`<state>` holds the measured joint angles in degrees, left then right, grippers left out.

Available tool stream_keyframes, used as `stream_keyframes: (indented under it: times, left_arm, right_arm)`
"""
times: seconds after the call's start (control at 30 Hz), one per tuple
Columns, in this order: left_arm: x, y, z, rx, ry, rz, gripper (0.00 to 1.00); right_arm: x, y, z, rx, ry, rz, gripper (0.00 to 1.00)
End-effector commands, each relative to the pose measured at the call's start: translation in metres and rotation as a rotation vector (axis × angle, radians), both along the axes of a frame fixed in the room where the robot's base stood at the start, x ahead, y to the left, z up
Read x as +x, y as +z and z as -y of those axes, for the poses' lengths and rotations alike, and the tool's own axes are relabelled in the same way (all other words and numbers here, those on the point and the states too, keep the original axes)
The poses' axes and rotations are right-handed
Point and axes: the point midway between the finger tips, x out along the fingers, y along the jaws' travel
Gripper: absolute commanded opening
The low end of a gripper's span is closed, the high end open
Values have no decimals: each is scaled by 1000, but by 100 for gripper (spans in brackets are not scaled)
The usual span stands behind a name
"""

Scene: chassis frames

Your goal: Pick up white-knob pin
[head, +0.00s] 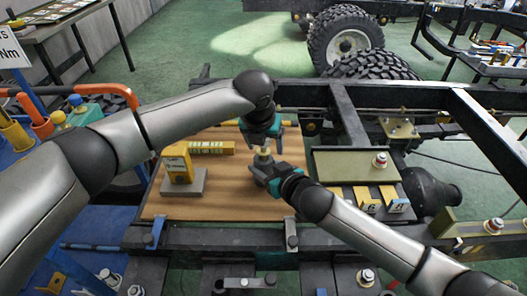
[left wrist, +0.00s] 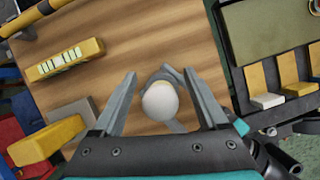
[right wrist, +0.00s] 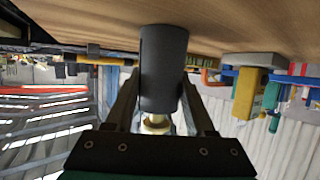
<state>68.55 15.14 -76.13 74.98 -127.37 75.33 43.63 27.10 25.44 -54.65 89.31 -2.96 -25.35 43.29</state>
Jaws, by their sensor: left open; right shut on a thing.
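The white-knob pin shows its round white knob (left wrist: 160,101) in the left wrist view, and it appears small in the head view (head: 264,151). In the right wrist view a dark cylinder (right wrist: 163,68) with a brass collar (right wrist: 155,122) sits between my right fingers, in line with the pin. My right gripper (head: 262,162) is shut on this dark cylinder from the side, over the wooden board (head: 225,207). My left gripper (left wrist: 163,78) is open above, with its fingers on either side of the knob.
A yellow device on a grey base (head: 178,165) and a yellow block (head: 210,148) are left on the board. A tray with yellow tags (head: 366,200) lies right. The dark chassis frame (head: 345,122) surrounds the board; both arms cross close together.

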Motion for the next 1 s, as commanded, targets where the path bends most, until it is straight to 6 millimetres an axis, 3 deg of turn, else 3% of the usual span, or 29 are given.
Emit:
stream_keyframes:
  times: [0.1,0.77,1.0]
  left_arm:
    - [0,0,0,0,0,0,75]
    - [0,0,0,0,1,-1,1]
    - [0,1,0,0,1,0,0]
  right_arm:
    - [0,-1,0,-1,-1,-2,0]
    - [0,-1,0,-1,-1,-2,0]
    - [0,-1,0,-1,-1,-2,0]
